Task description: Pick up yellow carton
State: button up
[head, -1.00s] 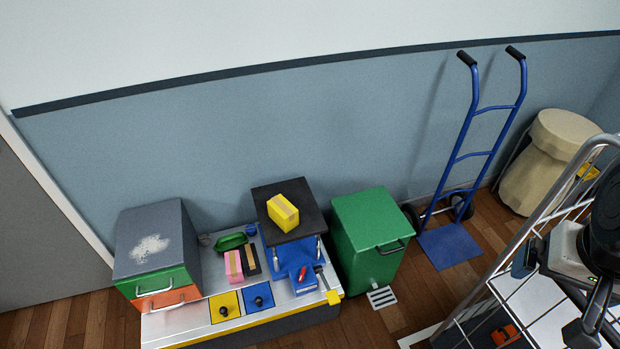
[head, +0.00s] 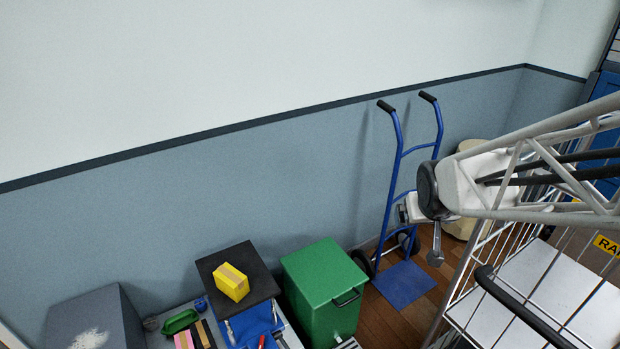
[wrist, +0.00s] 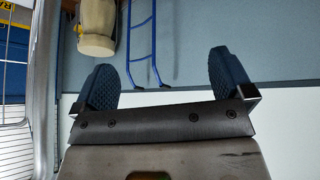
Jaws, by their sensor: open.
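The yellow carton (head: 231,282), with a tan tape strip, sits on the black square top (head: 240,268) of a small blue stand in the head view. My gripper (wrist: 164,85) is open and empty in the wrist view, its two blue-padded fingers spread wide. In the head view my gripper (head: 436,258) hangs to the right of the green bin, well apart from the carton. The carton does not show in the wrist view.
A green bin (head: 322,290) stands right of the carton's stand. A blue hand truck (head: 404,170) leans on the wall behind my gripper. A wire cart (head: 480,285) fills the lower right. A grey box (head: 95,320) is at lower left.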

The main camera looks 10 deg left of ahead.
aim_at(241, 289)
jog(key=w+a+f+n+t+y, duration=0.2)
jog(key=w+a+f+n+y, duration=0.1)
jog(key=w+a+f, duration=0.9)
jog(key=w+a+f+n+t+y, duration=0.1)
jog(key=w+a+f+n+y, duration=0.1)
jog(key=a+f, duration=0.45)
jog(key=w+a+f+n+y, duration=0.1)
jog(key=w+a+f+y, duration=0.15)
jog(key=a, duration=0.65)
jog(key=s+a+f+n+g+y, duration=0.1)
jog(key=s+a+f+y, duration=0.1)
jog(key=s+a+f, duration=0.2)
jog(key=s+a+f+n+g+y, duration=0.1)
jog(key=s+a+f, duration=0.4)
jog(key=f, duration=0.8)
jog(key=s+a+f+n+y, duration=0.2)
jog(key=s+a+f+y, duration=0.2)
jog(key=a+f, duration=0.5)
jog(key=shift+s+a+f+g+y, duration=0.15)
jog(key=shift+s+a+g+y, duration=0.25)
jog(key=shift+y, duration=0.35)
jog(key=shift+x, duration=1.3)
